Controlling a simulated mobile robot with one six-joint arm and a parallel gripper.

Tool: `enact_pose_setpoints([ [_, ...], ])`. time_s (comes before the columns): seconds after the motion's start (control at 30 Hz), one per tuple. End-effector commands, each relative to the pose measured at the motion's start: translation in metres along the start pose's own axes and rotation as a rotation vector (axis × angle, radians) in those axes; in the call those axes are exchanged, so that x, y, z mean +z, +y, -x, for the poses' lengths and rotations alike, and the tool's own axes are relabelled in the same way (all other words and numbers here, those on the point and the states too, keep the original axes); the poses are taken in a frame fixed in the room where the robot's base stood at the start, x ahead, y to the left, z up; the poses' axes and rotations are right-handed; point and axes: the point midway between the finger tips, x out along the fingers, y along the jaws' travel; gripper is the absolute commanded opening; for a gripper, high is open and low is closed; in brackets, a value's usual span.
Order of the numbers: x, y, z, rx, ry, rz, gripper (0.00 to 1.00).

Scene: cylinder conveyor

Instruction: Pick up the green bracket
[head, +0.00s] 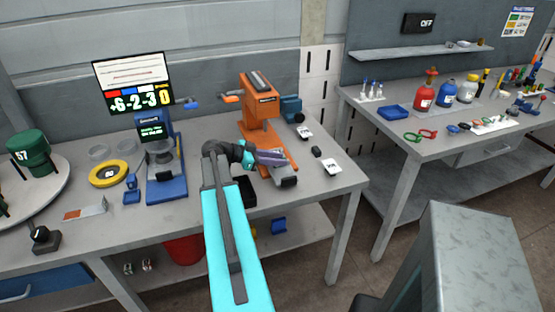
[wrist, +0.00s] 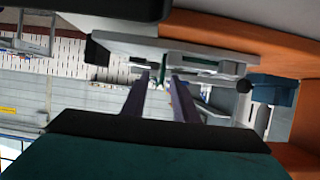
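The green bracket is not clearly seen in the head view. In the wrist view a thin green strip (wrist: 199,73), probably the bracket, shows at a light grey fixture (wrist: 230,67) in the orange machine. My gripper (head: 282,160) reaches into the lower front of the orange machine (head: 262,118) in the head view. In the wrist view the two purple fingers of my gripper (wrist: 160,80) are apart, with a gap between them. Their tips are close to the green strip and partly hide it. I cannot tell whether they touch it.
The orange machine's body is close around my gripper. A blue machine (head: 165,175) stands to the left on the grey bench (head: 220,222). A black tray (head: 243,193) and white-labelled items (head: 331,168) lie nearby. A second bench (head: 450,152) holds bottles and tools.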

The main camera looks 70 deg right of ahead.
Motion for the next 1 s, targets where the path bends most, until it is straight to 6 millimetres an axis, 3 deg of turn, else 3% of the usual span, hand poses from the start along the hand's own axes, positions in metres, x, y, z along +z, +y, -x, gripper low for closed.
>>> enact_pose_setpoints([
  [0.2,-0.001,0.0,-0.016,0.001,0.0,-0.001,0.27],
  [0.73,0.0,0.001,-0.017,0.001,0.0,-0.002,0.27],
  [0.9,0.0,0.001,-0.017,0.002,0.0,-0.002,0.0],
  [1.0,0.0,0.001,-0.017,0.002,0.0,-0.002,0.0],
])
